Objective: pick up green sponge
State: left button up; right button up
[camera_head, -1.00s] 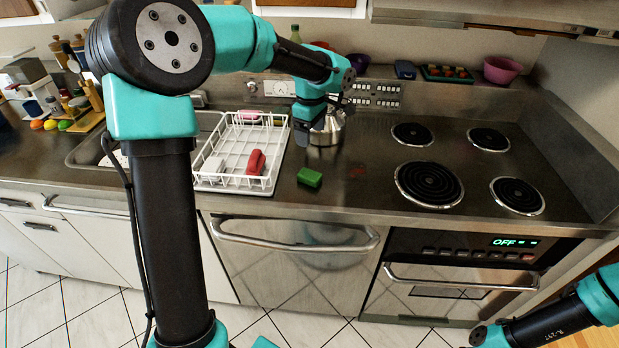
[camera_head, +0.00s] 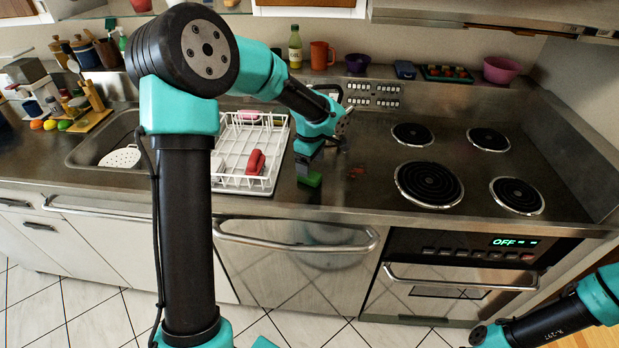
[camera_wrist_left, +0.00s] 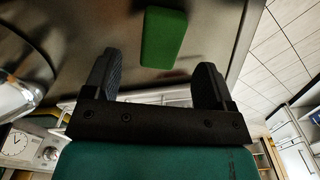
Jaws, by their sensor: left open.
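The green sponge (camera_head: 313,179) lies on the steel counter to the right of the white dish rack, partly covered by my left gripper in the head view. In the left wrist view the sponge (camera_wrist_left: 164,37) lies just beyond the fingertips, in line with the gap between them. My left gripper (camera_head: 304,164) is open and empty, pointing down over the counter; in the wrist view its two dark fingers (camera_wrist_left: 157,72) stand wide apart. My right gripper is out of view; only part of my right arm shows at the lower right.
The white dish rack (camera_head: 230,185) holds a red item (camera_head: 256,161). A shiny metal vessel (camera_wrist_left: 18,88) is close by at the left of the wrist view. Coil burners (camera_head: 428,184) lie to the right. The counter's front edge is near the sponge.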

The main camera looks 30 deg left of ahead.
aim_at(315, 178)
pick_arm(q)
jog(key=shift+f, duration=0.1)
jog(key=shift+s+a+f, duration=0.1)
jog(key=shift+f, duration=2.4)
jog(key=shift+c, duration=0.4)
jog(key=c, duration=1)
jog(key=shift+r, duration=0.15)
